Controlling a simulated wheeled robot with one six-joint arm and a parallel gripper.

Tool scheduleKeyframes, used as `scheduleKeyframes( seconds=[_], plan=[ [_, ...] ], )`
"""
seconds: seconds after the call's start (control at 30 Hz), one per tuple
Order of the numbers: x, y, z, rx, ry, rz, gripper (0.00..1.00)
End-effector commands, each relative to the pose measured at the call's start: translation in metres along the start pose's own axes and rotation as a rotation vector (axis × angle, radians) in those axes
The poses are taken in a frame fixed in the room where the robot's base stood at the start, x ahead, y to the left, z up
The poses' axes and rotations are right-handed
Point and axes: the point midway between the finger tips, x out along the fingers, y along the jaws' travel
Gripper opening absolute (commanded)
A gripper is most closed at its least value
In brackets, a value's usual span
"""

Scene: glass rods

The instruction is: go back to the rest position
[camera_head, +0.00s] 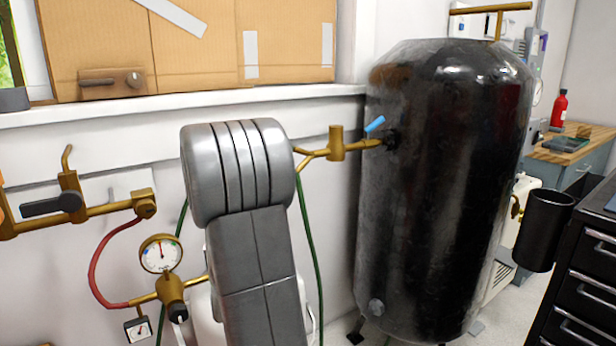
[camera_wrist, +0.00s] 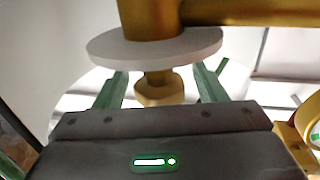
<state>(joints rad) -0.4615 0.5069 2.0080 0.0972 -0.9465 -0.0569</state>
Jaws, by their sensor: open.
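My gripper (camera_wrist: 162,84) shows in the wrist view as two green fingers spread apart beyond its dark housing. Between them, in the picture, is a brass fitting (camera_wrist: 160,92) under a pale round disc (camera_wrist: 155,47). The disc covers the fingertips in part. I cannot tell whether the fingers touch the fitting or how far off it is. In the head view my grey arm rises in the middle, and my gripper is hidden. No glass rods show in either view.
In the head view, brass pipes (camera_head: 100,210) with a pressure gauge (camera_head: 160,254) and a red hose (camera_head: 96,262) run along the left wall. A large black tank (camera_head: 440,190) stands right of my arm. A black tool cabinet (camera_head: 585,290) and a black bin (camera_head: 543,230) are at the far right.

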Motion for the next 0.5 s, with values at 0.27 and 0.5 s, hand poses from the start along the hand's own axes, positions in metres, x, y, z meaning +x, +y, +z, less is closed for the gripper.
scheduleKeyframes(
  seconds=[0.27,0.5],
  plan=[
    [0.0123,0.0001,-0.0002,0.0,-0.001,-0.006,0.65],
    [0.012,0.0,-0.0001,0.0,0.0,-0.007,0.65]
  ],
)
